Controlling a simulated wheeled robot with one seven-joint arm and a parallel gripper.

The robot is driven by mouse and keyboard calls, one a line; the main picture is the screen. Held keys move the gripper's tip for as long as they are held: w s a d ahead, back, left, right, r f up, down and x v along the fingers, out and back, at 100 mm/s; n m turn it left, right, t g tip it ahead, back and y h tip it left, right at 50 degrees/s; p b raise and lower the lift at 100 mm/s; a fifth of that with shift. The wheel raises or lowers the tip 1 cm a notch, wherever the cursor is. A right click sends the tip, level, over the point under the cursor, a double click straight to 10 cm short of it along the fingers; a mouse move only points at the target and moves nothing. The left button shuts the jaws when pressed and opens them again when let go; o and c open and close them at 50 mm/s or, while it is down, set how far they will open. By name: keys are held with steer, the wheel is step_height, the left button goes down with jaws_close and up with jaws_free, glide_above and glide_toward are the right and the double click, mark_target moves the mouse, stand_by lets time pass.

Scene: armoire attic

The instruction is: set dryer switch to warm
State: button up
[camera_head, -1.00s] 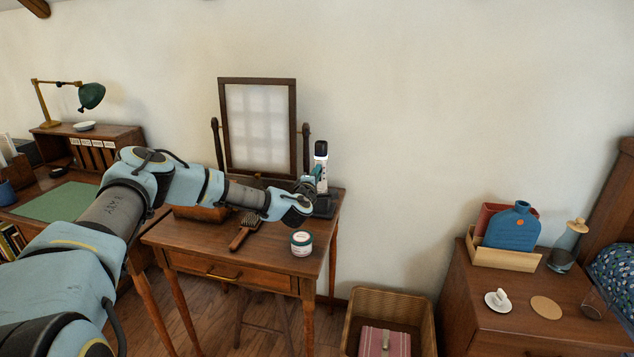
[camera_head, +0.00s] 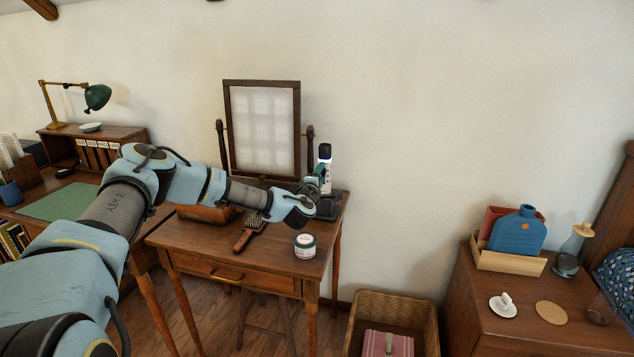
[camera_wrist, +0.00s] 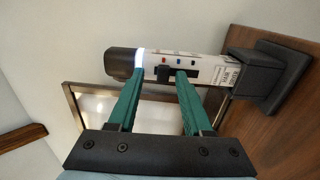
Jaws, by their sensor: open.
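The dryer (camera_wrist: 195,68) is a white cylinder with a dark end cap, held in a black stand on the dressing table. It shows upright in the head view (camera_head: 325,169), partly behind my gripper. In the wrist view a black slide switch with a red tab (camera_wrist: 163,70) sits on its side, near small red and blue marks. My gripper (camera_wrist: 155,75) is open, with its two green fingers apart at the dryer's body. One finger is near the lit band by the cap, the other at the switch's far end. I cannot tell whether they touch it.
The dressing table (camera_head: 205,255) carries a tilting mirror (camera_head: 262,130) behind my arm, a hairbrush (camera_head: 248,232) and a white jar (camera_head: 305,246). A wicker basket (camera_head: 432,325) stands on the floor to the right. The wall beside the dryer is clear.

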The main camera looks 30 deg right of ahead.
steer(key=b+v, duration=0.3)
steer(key=v, duration=0.7)
